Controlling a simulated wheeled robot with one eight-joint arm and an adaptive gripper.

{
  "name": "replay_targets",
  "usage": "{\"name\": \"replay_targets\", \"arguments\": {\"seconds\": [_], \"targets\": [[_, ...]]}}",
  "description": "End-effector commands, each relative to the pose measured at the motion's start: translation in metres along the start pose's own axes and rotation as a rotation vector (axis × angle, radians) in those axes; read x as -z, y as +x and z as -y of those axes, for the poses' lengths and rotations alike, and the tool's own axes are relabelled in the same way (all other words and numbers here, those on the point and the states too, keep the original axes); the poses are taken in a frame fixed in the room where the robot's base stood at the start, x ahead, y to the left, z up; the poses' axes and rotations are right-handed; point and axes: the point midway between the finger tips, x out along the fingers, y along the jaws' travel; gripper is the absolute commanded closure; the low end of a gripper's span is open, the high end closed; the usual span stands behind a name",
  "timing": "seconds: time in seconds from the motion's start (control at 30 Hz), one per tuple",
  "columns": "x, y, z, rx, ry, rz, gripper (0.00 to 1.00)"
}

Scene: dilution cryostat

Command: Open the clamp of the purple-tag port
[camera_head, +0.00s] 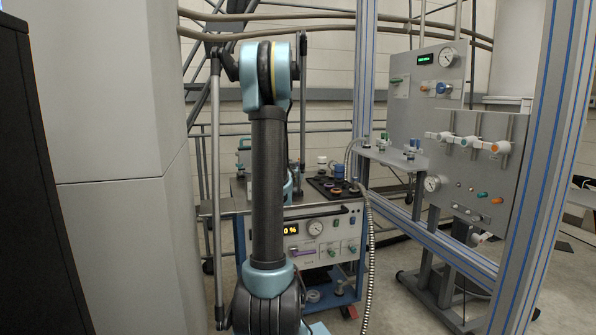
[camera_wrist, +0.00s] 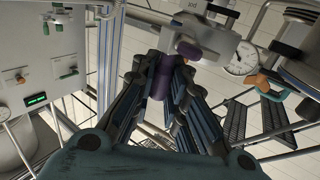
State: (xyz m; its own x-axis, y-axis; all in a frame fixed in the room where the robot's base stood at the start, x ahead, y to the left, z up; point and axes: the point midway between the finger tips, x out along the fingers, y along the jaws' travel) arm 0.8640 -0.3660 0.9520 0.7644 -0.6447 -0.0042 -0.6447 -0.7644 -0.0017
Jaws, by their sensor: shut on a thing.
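In the wrist view my gripper (camera_wrist: 176,68) is shut, its fingers closing around a purple piece (camera_wrist: 161,80) on a pale metal fitting (camera_wrist: 200,32). The purple piece is elongated and shows between the fingers. A small orange-red part (camera_wrist: 188,50) shows just beyond the fingertips. I cannot tell the clamp's shape or whether it is open, as the fingers cover much of it. In the head view my arm stands in front and hides my gripper.
A trolley with a panel (camera_head: 319,255) stands behind my arm. A grey valve panel (camera_head: 470,175) is at the right, behind a framed upright (camera_head: 545,150). A large grey cabinet (camera_head: 110,90) fills the left. A gauge (camera_wrist: 239,58) is right of the fingers. Open floor shows at lower right.

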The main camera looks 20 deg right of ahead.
Motion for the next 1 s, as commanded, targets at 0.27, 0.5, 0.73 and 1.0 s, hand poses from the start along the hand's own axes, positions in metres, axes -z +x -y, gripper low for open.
{"name": "replay_targets", "arguments": {"seconds": [0.27,0.5,0.73,1.0], "targets": [[0.0004,-0.0071,-0.0015,-0.012,-0.002,-0.002,1.0],[0.0008,-0.0088,-0.0016,-0.014,-0.002,-0.003,1.0],[0.001,-0.0091,-0.0022,-0.015,-0.002,-0.003,1.0],[0.0009,-0.008,-0.0022,-0.015,-0.002,-0.003,0.78]]}}
